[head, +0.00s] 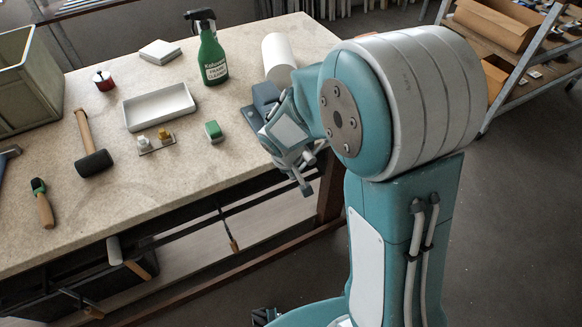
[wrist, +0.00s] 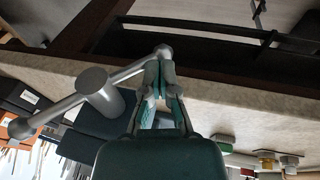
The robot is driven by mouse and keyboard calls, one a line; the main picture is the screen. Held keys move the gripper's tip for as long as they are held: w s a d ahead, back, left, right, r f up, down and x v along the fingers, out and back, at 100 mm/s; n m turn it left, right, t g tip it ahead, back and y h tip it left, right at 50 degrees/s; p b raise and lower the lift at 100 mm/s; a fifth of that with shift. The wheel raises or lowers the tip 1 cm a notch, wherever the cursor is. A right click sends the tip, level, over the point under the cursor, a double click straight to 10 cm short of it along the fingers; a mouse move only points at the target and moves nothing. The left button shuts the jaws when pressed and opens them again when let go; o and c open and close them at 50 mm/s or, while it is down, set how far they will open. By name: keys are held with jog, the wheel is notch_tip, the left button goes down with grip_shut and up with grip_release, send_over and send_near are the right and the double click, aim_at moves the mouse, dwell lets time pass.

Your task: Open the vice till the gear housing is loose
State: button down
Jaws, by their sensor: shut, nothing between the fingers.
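The vice (head: 262,97) is a dark blue-grey block at the table's right front edge, partly hidden by my arm. In the wrist view, its grey screw end (wrist: 100,88) and a slanting handle bar (wrist: 62,108) with ball ends show clearly. My gripper (wrist: 159,68) is shut, its fingertips by the handle's upper ball end (wrist: 163,51). The fingers overlap the bar in the picture; I cannot tell whether they touch it. In the head view, my gripper (head: 296,165) is low at the table edge. I cannot make out the gear housing or the vice's jaw gap.
On the table (head: 75,245) are a green spray bottle (head: 213,58), a white tray (head: 158,106), a mallet (head: 93,150), a green-and-white block (head: 213,130) and a white cylinder (head: 279,52). A shelf rack (head: 500,85) stands at the right. Bars run below the table's front edge.

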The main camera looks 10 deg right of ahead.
jog(key=shift+d+f, duration=0.2)
jog(key=shift+f, duration=0.4)
dwell(0.6)
